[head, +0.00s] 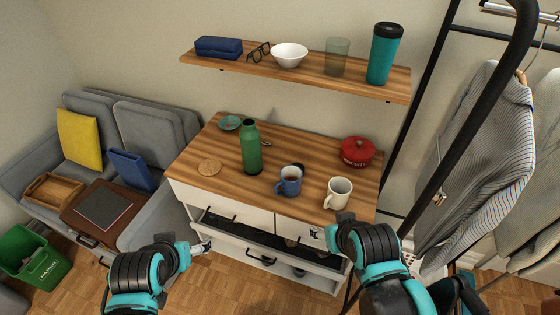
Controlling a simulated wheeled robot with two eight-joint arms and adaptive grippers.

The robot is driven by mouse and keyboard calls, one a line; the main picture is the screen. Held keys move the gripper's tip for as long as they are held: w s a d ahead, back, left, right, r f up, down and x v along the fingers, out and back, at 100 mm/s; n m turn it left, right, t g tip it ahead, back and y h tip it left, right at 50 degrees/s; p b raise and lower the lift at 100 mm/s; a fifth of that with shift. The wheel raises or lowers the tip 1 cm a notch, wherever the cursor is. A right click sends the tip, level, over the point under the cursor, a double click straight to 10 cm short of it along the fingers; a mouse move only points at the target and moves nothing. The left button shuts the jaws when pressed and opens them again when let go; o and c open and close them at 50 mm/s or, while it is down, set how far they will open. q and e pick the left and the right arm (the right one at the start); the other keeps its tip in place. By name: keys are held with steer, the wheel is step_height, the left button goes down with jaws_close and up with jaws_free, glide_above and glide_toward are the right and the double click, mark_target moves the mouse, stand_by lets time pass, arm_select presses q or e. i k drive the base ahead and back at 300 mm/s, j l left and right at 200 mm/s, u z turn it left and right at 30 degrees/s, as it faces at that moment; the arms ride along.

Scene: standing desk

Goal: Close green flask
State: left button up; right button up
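The green flask (251,152) stands upright on the wooden desk top (310,160), left of the blue mug. Its narrow neck points up; whether a lid is on it is too small to tell. My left gripper (204,247) is in front of the desk's left drawers, below the top and well short of the flask. My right gripper (318,231) is near the desk's front edge, just below the white mug and apart from the flask. Both grippers are too small to show their finger gap. I see nothing held in either.
A blue mug (289,183) and a white mug (338,193) stand near the front edge. A shelf (240,61) with a teal tumbler (383,55) hangs above.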

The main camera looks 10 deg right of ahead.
mark_target(250, 136)
steer(key=i+j+z, duration=0.4)
steer(key=i+j, duration=0.25)
steer(key=i, duration=0.1)
